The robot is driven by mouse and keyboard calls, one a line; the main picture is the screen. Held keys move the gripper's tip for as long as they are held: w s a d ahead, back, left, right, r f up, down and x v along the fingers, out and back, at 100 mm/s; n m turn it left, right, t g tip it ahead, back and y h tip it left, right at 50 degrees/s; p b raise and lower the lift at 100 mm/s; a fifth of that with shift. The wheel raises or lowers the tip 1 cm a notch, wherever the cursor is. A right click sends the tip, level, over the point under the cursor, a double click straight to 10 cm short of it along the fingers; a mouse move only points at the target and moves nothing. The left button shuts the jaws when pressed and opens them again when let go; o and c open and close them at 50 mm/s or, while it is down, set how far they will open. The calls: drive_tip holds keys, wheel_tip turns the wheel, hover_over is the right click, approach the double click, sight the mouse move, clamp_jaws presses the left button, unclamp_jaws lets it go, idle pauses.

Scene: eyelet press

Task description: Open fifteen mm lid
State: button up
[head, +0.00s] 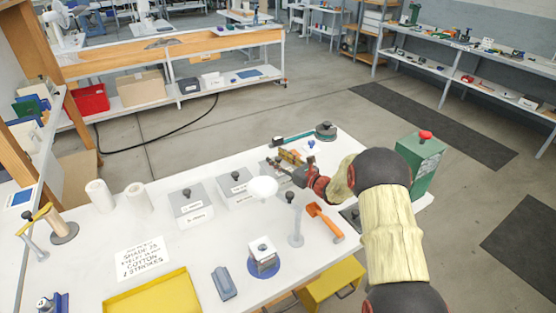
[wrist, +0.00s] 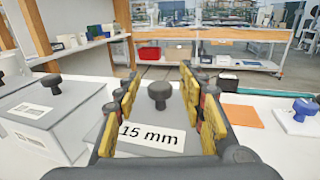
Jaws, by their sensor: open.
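The fifteen mm lid (wrist: 150,136) is grey, with a black knob (wrist: 159,92) on top and a white "15 mm" label on it. My gripper (wrist: 160,80) is open and empty. Its yellow-padded fingers frame the knob on both sides in the wrist view.
A white rounded object (head: 262,188) stands close in front of the box. An orange-handled tool (head: 325,222), a green unit (head: 421,160) and a yellow tray (head: 150,292) are around the table.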

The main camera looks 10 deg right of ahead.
drive_tip(key=shift+c, duration=0.8)
clamp_jaws()
